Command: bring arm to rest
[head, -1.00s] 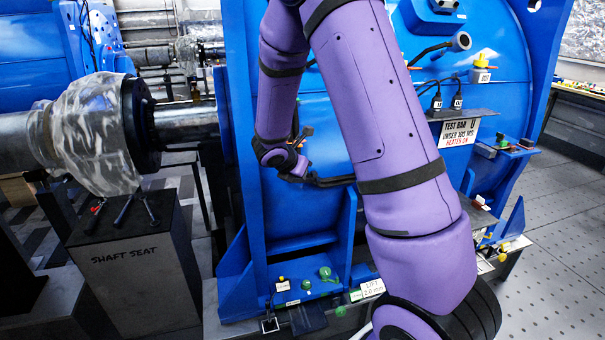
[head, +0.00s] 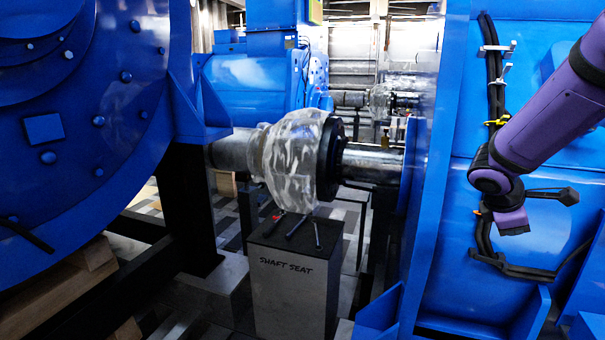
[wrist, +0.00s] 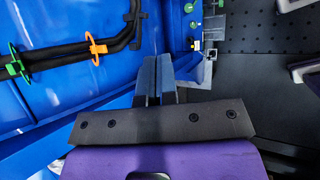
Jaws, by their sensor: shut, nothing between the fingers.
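My purple arm (head: 560,115) comes in from the right edge of the head view, in front of a blue motor housing (head: 545,230). It bends at a dark joint, and a short purple part hangs below it. I cannot make out the fingers there. In the wrist view my gripper (wrist: 155,62) is shut and empty, its two dark fingers side by side. Beyond them is a blue panel (wrist: 60,95) with a black cable (wrist: 70,55), held by an orange clip (wrist: 95,48) and a green clip (wrist: 15,65). I cannot tell the gap to the panel.
A plastic-wrapped shaft coupling (head: 290,160) is above a block marked SHAFT SEAT (head: 290,290). A large blue machine (head: 80,120) fills the left. The right housing carries a cable run (head: 487,80) with clamps close to my arm. Perforated dark flooring (wrist: 260,35) shows in the wrist view.

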